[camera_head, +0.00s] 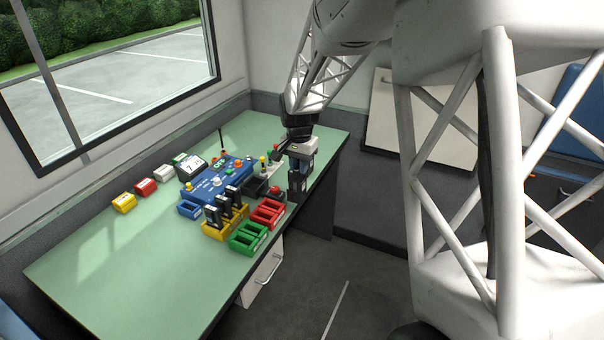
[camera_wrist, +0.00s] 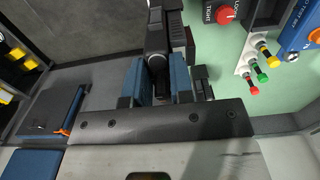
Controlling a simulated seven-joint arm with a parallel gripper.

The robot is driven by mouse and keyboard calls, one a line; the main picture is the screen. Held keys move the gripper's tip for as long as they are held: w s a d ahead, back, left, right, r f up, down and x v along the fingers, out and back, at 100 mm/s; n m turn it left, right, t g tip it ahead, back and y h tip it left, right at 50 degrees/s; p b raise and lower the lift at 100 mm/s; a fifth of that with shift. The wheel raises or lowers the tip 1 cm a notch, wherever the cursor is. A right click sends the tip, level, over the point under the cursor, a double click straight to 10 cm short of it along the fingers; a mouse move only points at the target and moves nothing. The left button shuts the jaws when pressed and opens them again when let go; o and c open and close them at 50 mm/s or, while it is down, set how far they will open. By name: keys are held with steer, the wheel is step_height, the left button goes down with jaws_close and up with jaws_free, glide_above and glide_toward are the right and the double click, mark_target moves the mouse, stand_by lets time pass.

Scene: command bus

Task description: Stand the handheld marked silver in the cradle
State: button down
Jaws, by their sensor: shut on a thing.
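My gripper (camera_head: 302,160) is over the right end of the green desk, shut on a black handheld (camera_head: 297,185) that hangs below it, roughly upright. In the wrist view the handheld (camera_wrist: 157,42) sits between the blue finger pads of my gripper (camera_wrist: 158,82). I cannot make out a silver mark on it. Several other black handhelds (camera_head: 226,206) stand in the yellow rack (camera_head: 226,230). A dark block (camera_head: 256,187) beside the blue console may be the cradle; I cannot tell for sure.
The blue console (camera_head: 212,184) carries buttons and a small display. A red knob (camera_head: 275,190) sits near the held handheld. The desk's left part (camera_head: 110,270) is clear.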

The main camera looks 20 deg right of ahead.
steer(key=w+a+r, duration=0.3)
steer(key=w+a, duration=0.8)
steer(key=w, duration=0.3)
steer(key=shift+w+a, duration=0.2)
steer(key=shift+w, duration=0.15)
steer(key=shift+f, duration=4.25)
steer(key=c, duration=0.9)
jaws_free()
steer(key=shift+o, duration=0.4)
steer(key=shift+o, duration=1.1)
steer(key=shift+r, duration=0.1)
